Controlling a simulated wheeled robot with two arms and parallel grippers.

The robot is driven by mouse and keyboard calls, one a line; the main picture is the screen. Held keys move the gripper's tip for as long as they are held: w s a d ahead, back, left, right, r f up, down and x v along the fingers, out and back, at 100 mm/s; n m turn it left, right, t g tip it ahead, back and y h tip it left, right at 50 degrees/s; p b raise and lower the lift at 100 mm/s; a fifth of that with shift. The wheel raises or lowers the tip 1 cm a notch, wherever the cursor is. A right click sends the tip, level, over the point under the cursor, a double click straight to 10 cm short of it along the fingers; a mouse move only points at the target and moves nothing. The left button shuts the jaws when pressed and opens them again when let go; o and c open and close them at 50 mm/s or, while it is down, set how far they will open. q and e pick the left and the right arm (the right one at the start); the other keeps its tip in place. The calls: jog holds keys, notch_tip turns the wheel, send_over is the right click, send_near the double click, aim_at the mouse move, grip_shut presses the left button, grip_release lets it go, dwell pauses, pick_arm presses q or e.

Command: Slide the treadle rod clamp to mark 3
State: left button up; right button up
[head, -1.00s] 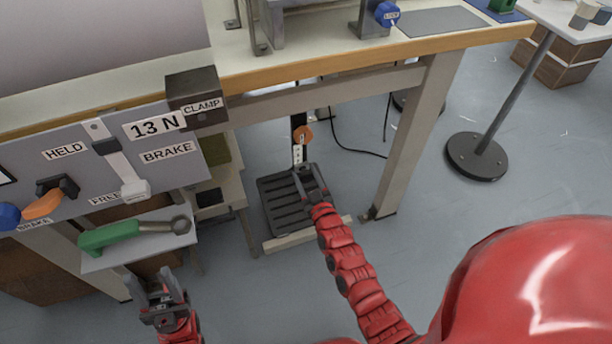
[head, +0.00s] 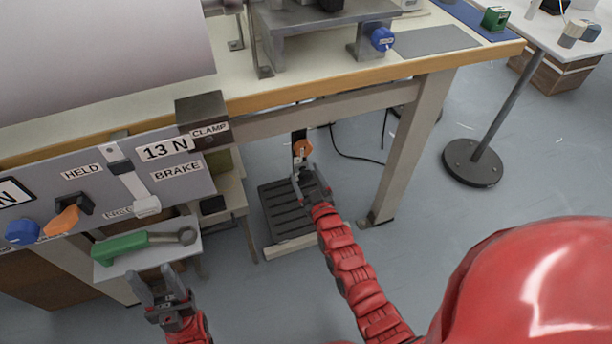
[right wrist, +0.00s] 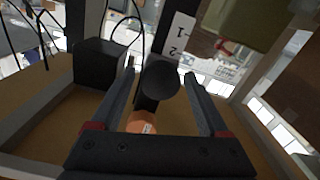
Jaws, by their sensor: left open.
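The orange clamp (head: 303,148) sits on the dark upright treadle rod (head: 298,135) under the table, above the black ribbed treadle (head: 285,212). My right gripper (head: 308,174) is just below the clamp in the head view. In the right wrist view my right gripper (right wrist: 159,76) is open, its fingers on either side of a dark round knob (right wrist: 160,80), with gaps showing. The orange part (right wrist: 142,122) shows below the knob. A white scale strip (right wrist: 178,38) shows marks 1 and 2; mark 3 is not visible. My left gripper (head: 160,286) is open and empty at the lower left.
The table's leg (head: 405,150) stands right of the treadle. A grey panel (head: 110,185) with an orange lever and blue knob is at left. A green-handled tool (head: 130,244) lies on a small shelf below it. A dark box (right wrist: 100,65) shows in the right wrist view.

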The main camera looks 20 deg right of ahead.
jog(key=shift+s, duration=0.1)
jog(key=s+p, duration=0.4)
jog(key=s, duration=1.3)
jog(key=shift+d, duration=0.3)
jog(key=shift+s, duration=0.1)
